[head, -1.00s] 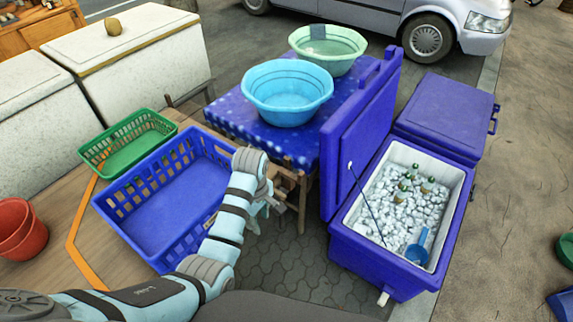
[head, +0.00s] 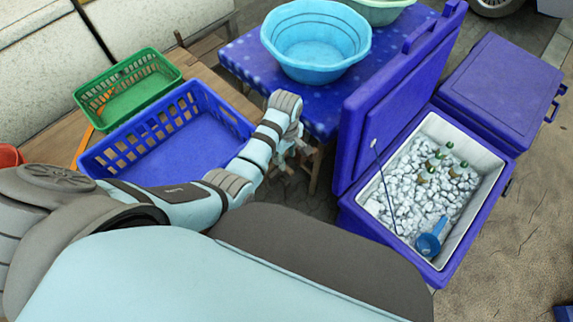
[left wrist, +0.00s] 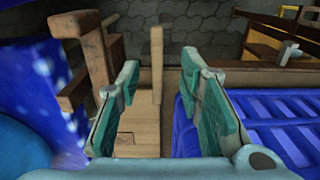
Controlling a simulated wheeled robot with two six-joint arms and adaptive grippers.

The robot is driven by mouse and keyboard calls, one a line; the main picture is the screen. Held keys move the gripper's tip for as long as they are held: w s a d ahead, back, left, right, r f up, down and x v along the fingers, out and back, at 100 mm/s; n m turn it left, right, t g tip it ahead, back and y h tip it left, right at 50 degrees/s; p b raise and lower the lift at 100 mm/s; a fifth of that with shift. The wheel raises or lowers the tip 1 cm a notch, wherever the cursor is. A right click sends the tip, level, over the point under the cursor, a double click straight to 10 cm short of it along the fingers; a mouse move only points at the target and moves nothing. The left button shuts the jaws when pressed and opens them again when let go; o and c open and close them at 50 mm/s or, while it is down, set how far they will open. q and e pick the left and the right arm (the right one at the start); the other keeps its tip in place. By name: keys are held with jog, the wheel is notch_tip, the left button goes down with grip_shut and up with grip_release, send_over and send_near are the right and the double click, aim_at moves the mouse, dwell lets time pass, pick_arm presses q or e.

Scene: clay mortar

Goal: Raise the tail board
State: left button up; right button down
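My left gripper (head: 293,150) is beside the right end of the wooden bed and the wooden posts there (head: 314,170). In the left wrist view its two teal-padded fingers (left wrist: 165,110) are apart, with a gap between them. A pale wooden upright (left wrist: 157,60) and a wooden plank (left wrist: 135,138) show in that gap; I cannot tell whether the fingers touch them. No part stands out clearly as the tail board; my arm and the blue crate hide much of that end. My right gripper is in neither view.
A blue crate (head: 180,150) and a green basket (head: 125,95) stand on the wooden bed (head: 55,148). A blue table (head: 245,60) carries a light-blue basin (head: 316,40). An open blue cooler (head: 350,200) of ice stands to the right.

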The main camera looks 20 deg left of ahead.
pick_arm(q)
jog(key=f, duration=0.2)
jog(key=f+b, duration=0.1)
jog(key=f, duration=0.1)
jog(key=f+b, duration=0.1)
jog(key=f, duration=0.1)
jog(key=shift+w+f, duration=0.35)
jog(key=shift+f, duration=0.05)
jog(key=shift+s, duration=0.15)
jog(key=shift+r, duration=0.1)
grip_shut()
